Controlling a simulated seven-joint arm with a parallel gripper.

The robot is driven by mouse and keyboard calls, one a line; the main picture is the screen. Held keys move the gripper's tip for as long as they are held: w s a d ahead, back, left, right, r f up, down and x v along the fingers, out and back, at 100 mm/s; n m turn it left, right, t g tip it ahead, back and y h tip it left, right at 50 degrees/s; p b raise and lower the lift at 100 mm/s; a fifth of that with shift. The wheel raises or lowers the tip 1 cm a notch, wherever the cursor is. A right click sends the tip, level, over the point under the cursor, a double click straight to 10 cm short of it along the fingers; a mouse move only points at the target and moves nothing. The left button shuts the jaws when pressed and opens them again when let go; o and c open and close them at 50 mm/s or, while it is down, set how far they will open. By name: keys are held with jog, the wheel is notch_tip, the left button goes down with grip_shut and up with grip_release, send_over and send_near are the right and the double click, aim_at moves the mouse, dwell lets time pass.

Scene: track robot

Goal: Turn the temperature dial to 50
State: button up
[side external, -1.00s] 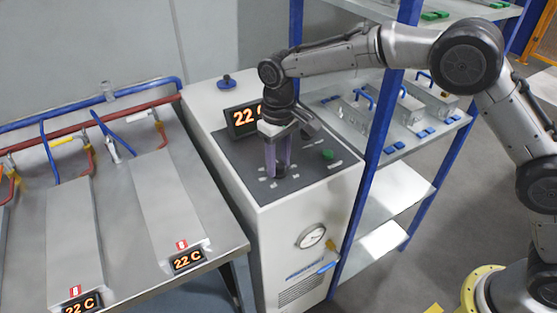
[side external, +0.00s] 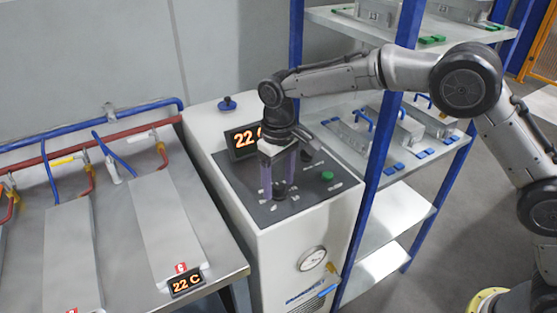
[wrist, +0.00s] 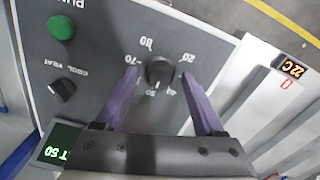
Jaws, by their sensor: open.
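The temperature dial (side external: 280,189) is a small dark round knob on the dark panel of the white cabinet. In the wrist view the dial (wrist: 160,72) is ringed by white numbers, among them 80, 70 and 20. My gripper (side external: 279,186) points down over it with purple fingers. The fingers stand apart, one on each side of the dial, with gaps visible in the wrist view. The dial's pointer is too small to read surely.
A green button (side external: 327,176) and a cool/heat knob (wrist: 62,90) sit on the same panel. A blue-posted shelf (side external: 375,150) is close on the right. A metal table (side external: 120,255) with pipes is on the left.

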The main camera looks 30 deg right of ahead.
aim_at(279, 186)
notch_tip(279, 186, up, 13)
dwell(0.4)
jog(key=shift+r, duration=0.1)
